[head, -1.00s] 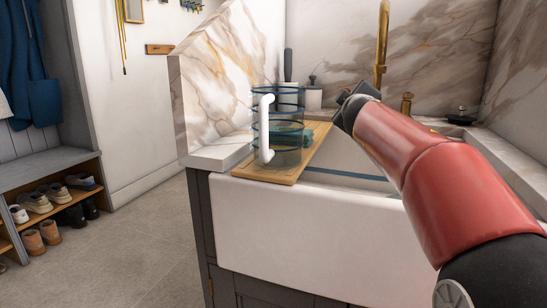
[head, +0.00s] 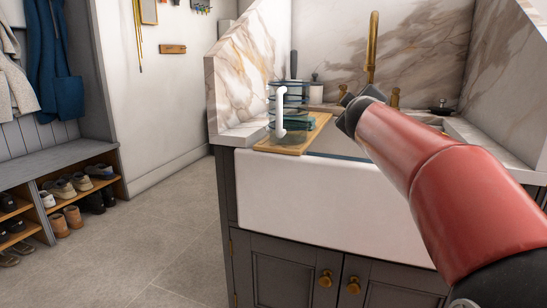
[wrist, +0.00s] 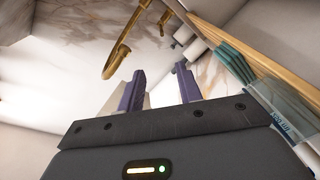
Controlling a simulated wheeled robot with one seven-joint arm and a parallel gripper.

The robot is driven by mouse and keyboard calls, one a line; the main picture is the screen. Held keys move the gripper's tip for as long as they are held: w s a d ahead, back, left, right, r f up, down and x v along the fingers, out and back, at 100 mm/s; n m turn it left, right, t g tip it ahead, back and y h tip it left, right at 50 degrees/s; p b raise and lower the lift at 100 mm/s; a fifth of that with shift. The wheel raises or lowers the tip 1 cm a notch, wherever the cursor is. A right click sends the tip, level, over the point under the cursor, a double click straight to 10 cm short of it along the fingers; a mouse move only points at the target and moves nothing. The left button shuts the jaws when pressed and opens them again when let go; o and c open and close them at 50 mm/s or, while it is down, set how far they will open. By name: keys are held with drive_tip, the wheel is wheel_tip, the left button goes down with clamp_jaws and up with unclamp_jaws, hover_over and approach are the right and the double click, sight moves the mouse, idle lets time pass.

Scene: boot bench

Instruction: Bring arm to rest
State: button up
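My red arm reaches up from the lower right of the head view, in front of the sink. My gripper (wrist: 160,88) shows in the wrist view with its two purple-grey fingers apart and nothing between them. In the head view only its dark end (head: 354,108) shows, and the fingers are largely hidden. A clear pitcher with blue bands and a white handle (head: 281,110) stands on a wooden board (head: 292,141) at the sink's left side, left of my gripper and apart from it.
A white sink (head: 320,195) sits in a dark cabinet (head: 300,272) with brass knobs. A brass tap (head: 373,45) rises behind it. A shoe bench (head: 60,165) stands at left. The floor (head: 165,225) between is clear.

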drive_tip(key=s+m+g+p, duration=0.1)
drive_tip(key=s, duration=0.2)
drive_tip(key=s+d+f+m+g+h+p, duration=0.1)
drive_tip(key=s, duration=0.2)
drive_tip(key=s+f+m, duration=0.1)
drive_tip(key=s, duration=0.2)
drive_tip(key=shift+s+d+f+m+g+p, duration=0.15)
drive_tip(key=shift+s+m+g+p, duration=0.15)
drive_tip(key=shift+g+p, duration=0.1)
drive_tip(key=s+a+f+m+g+y+p, duration=0.1)
drive_tip(key=s+a+f+g+p, duration=0.1)
drive_tip(key=s+f, duration=0.4)
drive_tip(key=s+a+f+m+g+y+p, duration=0.2)
drive_tip(key=s+f+g, duration=0.2)
drive_tip(key=s, duration=0.9)
drive_tip(key=s+a+f+m+g+y+p, duration=0.1)
drive_tip(key=s+f+g+p, duration=0.1)
drive_tip(key=s+f, duration=0.7)
drive_tip(key=shift+s+a+m+g+y+p, duration=0.3)
drive_tip(key=shift+s+a+g, duration=0.1)
drive_tip(key=shift+s, duration=0.45)
